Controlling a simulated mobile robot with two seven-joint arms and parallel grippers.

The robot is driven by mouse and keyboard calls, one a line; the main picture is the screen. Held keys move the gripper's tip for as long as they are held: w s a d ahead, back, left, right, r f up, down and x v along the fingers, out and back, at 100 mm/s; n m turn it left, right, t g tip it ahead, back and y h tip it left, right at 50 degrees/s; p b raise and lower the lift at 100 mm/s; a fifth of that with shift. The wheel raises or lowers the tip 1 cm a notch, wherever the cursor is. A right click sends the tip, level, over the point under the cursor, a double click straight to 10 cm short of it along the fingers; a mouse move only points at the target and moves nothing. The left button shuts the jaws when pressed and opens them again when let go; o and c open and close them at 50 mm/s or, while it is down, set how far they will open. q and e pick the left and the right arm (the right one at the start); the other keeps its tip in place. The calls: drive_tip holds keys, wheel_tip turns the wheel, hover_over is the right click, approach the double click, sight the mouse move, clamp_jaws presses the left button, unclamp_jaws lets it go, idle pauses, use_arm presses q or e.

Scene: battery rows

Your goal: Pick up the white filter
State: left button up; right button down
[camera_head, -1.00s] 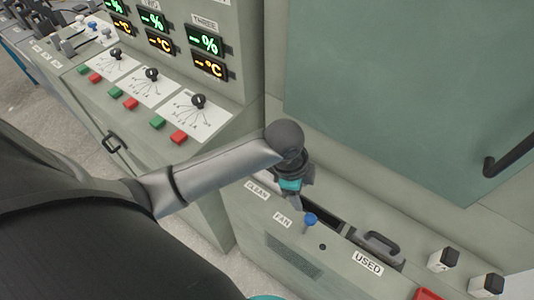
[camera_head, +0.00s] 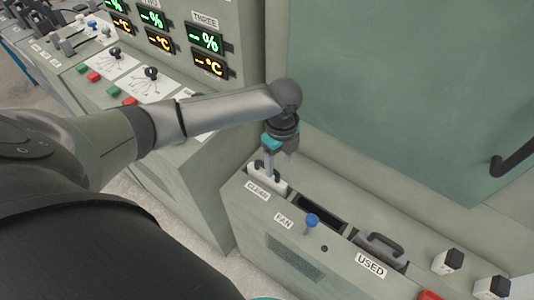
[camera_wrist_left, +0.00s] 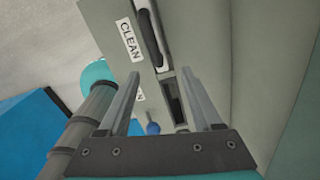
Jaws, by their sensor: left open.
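The white filter (camera_head: 277,184) sits in the slot behind the CLEAN label, its dark handle upward and partly hidden by my left gripper. The filter with its dark handle also shows in the left wrist view (camera_wrist_left: 152,36), beyond the fingertips. My left gripper (camera_head: 279,163) is open above the CLEAN end of the box. In the left wrist view its two fingers (camera_wrist_left: 160,76) stand apart with nothing between them. My right gripper is not in view.
The grey-green box (camera_head: 237,204) has a dark empty-looking slot (camera_head: 320,211) in the middle and a grey filter (camera_head: 379,248) in the USED slot. A blue-topped knob (camera_head: 312,220) stands by the FAN label. A control panel stands at left.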

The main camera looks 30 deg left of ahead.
sight(278, 173)
use_arm(q)
wheel_tip(278, 173, down, 3)
drive_tip(key=shift+r, duration=0.2)
wheel_tip(278, 173, down, 5)
drive_tip(key=shift+s+f+b, duration=0.1)
drive_tip(key=shift+b, duration=1)
clamp_jaws()
idle(0.5)
